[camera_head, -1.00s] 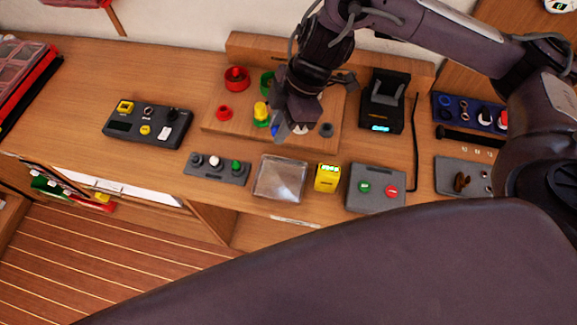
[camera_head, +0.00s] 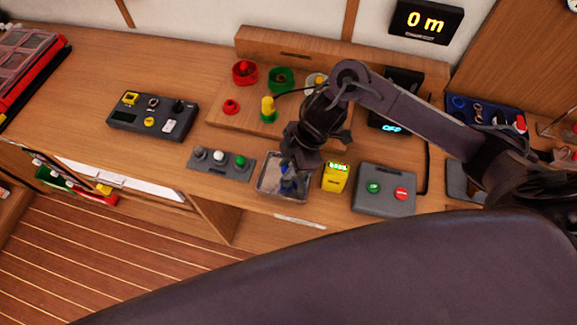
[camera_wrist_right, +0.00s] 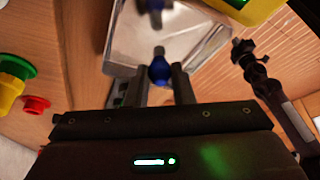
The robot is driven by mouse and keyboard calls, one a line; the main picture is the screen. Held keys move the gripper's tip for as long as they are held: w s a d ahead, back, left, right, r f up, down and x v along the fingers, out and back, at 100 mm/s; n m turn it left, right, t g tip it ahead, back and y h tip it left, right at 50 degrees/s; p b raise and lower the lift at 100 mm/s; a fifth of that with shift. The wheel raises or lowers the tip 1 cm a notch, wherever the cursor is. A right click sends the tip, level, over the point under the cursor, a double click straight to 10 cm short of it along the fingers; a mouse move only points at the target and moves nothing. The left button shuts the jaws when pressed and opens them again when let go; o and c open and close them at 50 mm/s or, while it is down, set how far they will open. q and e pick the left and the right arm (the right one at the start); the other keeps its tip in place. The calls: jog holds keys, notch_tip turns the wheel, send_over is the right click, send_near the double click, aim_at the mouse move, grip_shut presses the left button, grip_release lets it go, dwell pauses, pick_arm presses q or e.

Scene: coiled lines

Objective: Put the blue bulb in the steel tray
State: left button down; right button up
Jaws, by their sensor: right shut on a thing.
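The blue bulb (camera_head: 288,184) is between the fingers of my right gripper (camera_head: 289,176), over the steel tray (camera_head: 267,186). In the right wrist view, the blue bulb (camera_wrist_right: 159,70) sits between the two shut fingertips (camera_wrist_right: 159,77), with the shiny steel tray (camera_wrist_right: 195,22) beyond it. The tray's floor mirrors the bulb and the gripper. Whether the bulb touches the tray floor is hard to tell. The gripper and arm hide part of the tray. My left gripper is not in view.
A yellow device (camera_head: 335,177) stands close right of the tray, then a grey box with green and red buttons (camera_head: 385,189). A grey switch panel (camera_head: 221,163) lies to the left. Behind is a wooden board (camera_head: 225,113) with red, green and yellow pieces.

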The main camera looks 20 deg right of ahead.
jog(key=shift+f, duration=0.6)
jog(key=shift+f, duration=0.2)
jog(key=o, duration=0.9)
